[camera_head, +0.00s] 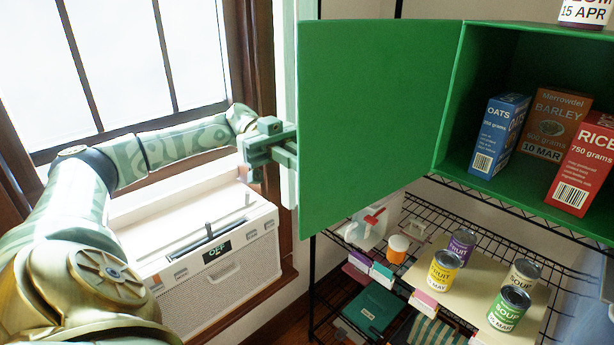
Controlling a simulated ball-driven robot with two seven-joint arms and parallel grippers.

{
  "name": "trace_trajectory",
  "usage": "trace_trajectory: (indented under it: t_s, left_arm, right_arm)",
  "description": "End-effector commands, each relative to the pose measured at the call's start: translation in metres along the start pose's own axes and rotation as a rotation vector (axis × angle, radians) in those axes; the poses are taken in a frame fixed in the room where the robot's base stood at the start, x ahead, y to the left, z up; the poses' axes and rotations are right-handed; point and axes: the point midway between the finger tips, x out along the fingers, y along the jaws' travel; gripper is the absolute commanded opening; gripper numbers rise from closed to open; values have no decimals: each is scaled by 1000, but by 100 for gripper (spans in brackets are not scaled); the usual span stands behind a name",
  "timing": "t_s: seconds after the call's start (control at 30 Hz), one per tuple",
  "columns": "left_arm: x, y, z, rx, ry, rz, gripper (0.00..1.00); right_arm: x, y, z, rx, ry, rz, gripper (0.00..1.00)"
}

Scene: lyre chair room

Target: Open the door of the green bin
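The green bin (486,62) sits on a wire rack at the upper right, with its front open. Its green door (375,115) is swung out to the left, hinged at the bin's left edge, so the inside shows. My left arm reaches in from the left. My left gripper (288,152) is at the door's free left edge, against or just beside it. The fingertips are partly hidden there, so their opening and any grip on the door are unclear. My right gripper is not in view.
A blue oats box (499,135), a barley box (551,124) and a red rice box (584,165) stand inside the bin. Several cans, including a yellow-label one (446,271), stand on the rack below. A white window unit (215,262) sits under my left arm.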

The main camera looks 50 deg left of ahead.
Motion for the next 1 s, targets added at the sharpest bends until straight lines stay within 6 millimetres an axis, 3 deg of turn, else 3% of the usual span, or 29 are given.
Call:
trace_trajectory:
  t_s: [0.5, 0.53, 0.6, 0.87, 1.0]
  left_arm:
    - [-5, -2, -1, 4, 0, -4, 0]
    - [-5, -2, -1, 5, 0, -5, 19]
    - [-5, -2, -1, 5, 0, -4, 33]
    - [-6, -2, -1, 3, 0, -2, 33]
    - [-19, -4, 2, 6, 0, -5, 33]
  right_arm:
    - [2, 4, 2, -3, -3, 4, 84]
    - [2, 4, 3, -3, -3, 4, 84]
    - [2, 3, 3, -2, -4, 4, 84]
    - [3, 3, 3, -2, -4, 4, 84]
    - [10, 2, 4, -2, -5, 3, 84]
